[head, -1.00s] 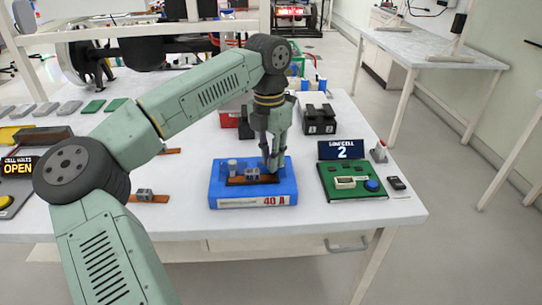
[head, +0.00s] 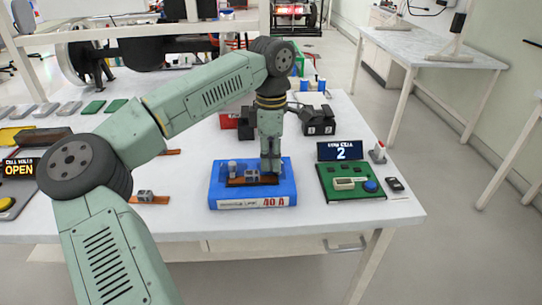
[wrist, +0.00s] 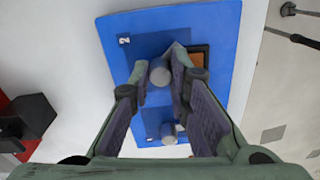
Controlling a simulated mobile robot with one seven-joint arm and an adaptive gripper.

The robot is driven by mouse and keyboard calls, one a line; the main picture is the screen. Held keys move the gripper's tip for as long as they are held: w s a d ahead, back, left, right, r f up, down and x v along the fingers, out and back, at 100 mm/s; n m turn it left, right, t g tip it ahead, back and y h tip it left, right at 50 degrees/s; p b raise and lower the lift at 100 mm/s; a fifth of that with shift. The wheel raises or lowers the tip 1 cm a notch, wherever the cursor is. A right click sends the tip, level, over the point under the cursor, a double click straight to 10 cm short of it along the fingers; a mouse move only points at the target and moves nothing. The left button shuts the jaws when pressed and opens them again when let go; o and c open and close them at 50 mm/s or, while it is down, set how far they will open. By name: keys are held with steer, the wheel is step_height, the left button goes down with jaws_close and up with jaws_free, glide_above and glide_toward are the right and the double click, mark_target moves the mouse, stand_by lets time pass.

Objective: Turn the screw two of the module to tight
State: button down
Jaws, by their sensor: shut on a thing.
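The blue module (head: 225,193), marked 40 A, lies on the white table and also fills the middle of the wrist view (wrist: 215,30). My gripper (head: 270,172) points straight down over its right part. In the wrist view my gripper (wrist: 160,76) is shut on a grey round screw head, screw two (wrist: 159,72); a label "2" (wrist: 124,40) is beside it. The other grey screw (wrist: 168,132) stands free, and shows at the left of the module in the head view (head: 232,166). A brown strip with a small grey block (head: 251,177) lies between them.
Black blocks (head: 317,120) and a red box (head: 229,120) are behind. Another brown strip (head: 148,199) lies left, near my arm.

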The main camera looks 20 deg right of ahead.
steer(key=m, duration=0.4)
steer(key=shift+m, duration=0.3)
steer(key=shift+m+p, duration=0.35)
steer(key=shift+m, duration=1.65)
steer(key=c, duration=1.8)
jaws_free()
step_height(320, 180, up, 12)
steer(key=shift+d+r, duration=0.1)
steer(key=shift+d, duration=0.05)
